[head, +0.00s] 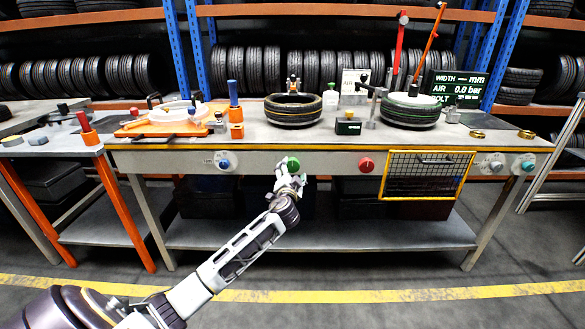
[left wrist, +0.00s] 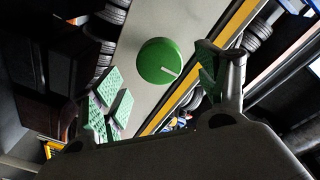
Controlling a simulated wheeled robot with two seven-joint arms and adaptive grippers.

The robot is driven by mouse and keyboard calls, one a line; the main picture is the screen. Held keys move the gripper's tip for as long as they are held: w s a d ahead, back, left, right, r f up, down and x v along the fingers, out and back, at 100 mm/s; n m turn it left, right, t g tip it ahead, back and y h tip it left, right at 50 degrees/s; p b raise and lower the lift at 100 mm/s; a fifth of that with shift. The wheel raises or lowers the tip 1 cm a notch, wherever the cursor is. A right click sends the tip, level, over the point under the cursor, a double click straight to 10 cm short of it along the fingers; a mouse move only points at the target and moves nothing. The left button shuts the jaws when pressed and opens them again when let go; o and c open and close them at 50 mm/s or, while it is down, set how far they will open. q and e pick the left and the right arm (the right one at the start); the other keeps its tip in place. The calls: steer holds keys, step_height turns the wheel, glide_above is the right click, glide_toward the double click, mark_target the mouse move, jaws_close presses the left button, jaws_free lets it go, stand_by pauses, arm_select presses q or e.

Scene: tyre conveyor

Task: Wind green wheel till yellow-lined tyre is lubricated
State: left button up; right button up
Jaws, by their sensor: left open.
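The green wheel (head: 293,163) is a round knob on the front panel of the workbench. In the left wrist view the green wheel (left wrist: 157,61) shows a white pointer mark towards its lower right. My left gripper (head: 290,181) is just below and in front of the wheel. In the left wrist view the fingers of my left gripper (left wrist: 163,88) are spread apart with green pads, the wheel showing between and beyond them, not gripped. The yellow-lined tyre (head: 293,117) lies flat on the bench above the wheel. My right gripper is not in view.
A red knob (head: 366,164) and a yellow mesh guard (head: 424,176) are to the right on the panel. A blue knob (head: 223,163) is to the left. A green-lined tyre (head: 410,115) lies on the bench. Bottles and small blocks stand between the tyres.

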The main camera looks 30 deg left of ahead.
mark_target(292, 167)
arm_select(q)
steer(key=shift+b+x, duration=0.4)
steer(key=shift+x, duration=1.8)
steer(key=shift+w+a, duration=0.1)
steer(key=shift+w, duration=0.15)
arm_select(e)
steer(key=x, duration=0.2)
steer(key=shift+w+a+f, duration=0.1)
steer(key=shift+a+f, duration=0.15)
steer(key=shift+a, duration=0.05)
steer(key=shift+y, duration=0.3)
arm_select(q)
steer(key=c, duration=1)
steer(key=shift+c, duration=0.2)
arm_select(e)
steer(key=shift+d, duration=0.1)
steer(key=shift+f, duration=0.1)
